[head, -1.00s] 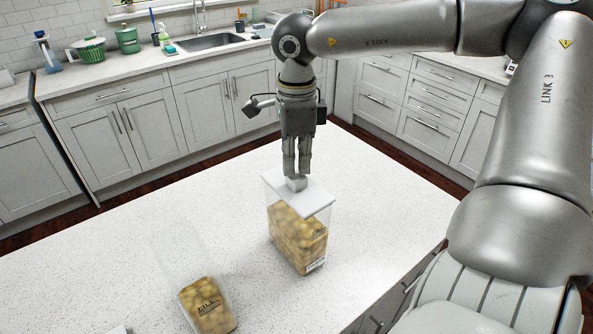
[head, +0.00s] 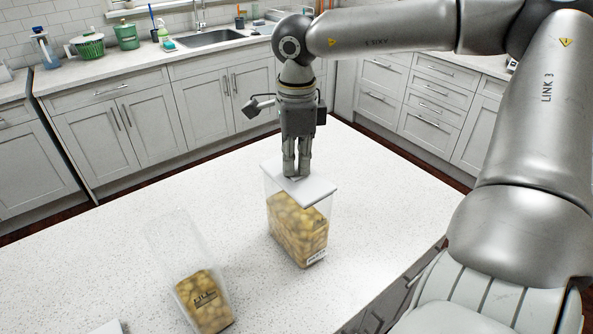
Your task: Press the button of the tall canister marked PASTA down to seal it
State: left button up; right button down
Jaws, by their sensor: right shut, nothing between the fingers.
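The tall clear canister (head: 297,228) stands upright on the island, filled with yellowish pieces. A small white label on its lower front seems to read PASTA. Its flat white lid (head: 315,192) is on top. My right gripper (head: 296,174) points straight down with its fingers shut and empty, their tips at the lid's upper surface. The button is mostly hidden behind and under the fingertips; none of it clearly stands above the lid. My left gripper is not in view.
A second clear canister (head: 206,300), part filled and apparently without a lid, stands at the front left. A white edge (head: 108,327) shows at the bottom left. The white island top (head: 120,245) is otherwise clear. Counters and a sink (head: 210,40) line the back.

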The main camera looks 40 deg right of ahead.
jog(key=shift+f, duration=0.3)
jog(key=shift+r, duration=0.2)
jog(key=shift+r+p, duration=2.2)
jog(key=shift+r, duration=1.5)
